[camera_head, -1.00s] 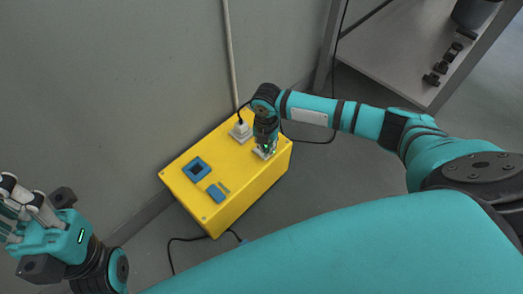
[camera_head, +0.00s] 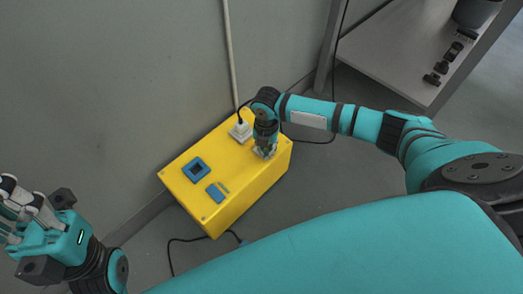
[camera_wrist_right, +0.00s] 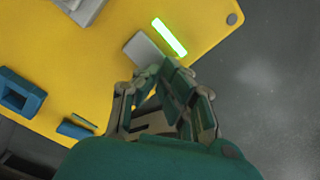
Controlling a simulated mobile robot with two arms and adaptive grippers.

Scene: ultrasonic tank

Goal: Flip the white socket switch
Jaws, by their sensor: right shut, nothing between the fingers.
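The yellow box (camera_head: 185,180) stands on the floor by the wall. The white switch (camera_wrist_right: 142,48) is near one end of its top, beside a bright green lit bar (camera_wrist_right: 169,37) in the right wrist view. My right gripper (camera_head: 265,152) points down over that end and hides most of the switch in the head view. Its fingers (camera_wrist_right: 163,72) are shut and empty, right at the switch's near edge; I cannot tell whether they touch it. My left gripper (camera_head: 20,205) is at the far left, away from the box; its finger opening is unclear.
A white socket (camera_head: 240,132) with a cable plugged in sits on the box beside my right gripper. A blue square frame (camera_head: 196,170) and a blue rocker (camera_head: 215,193) are toward the other end. A wall is behind; a metal shelf (camera_head: 400,60) stands at upper right.

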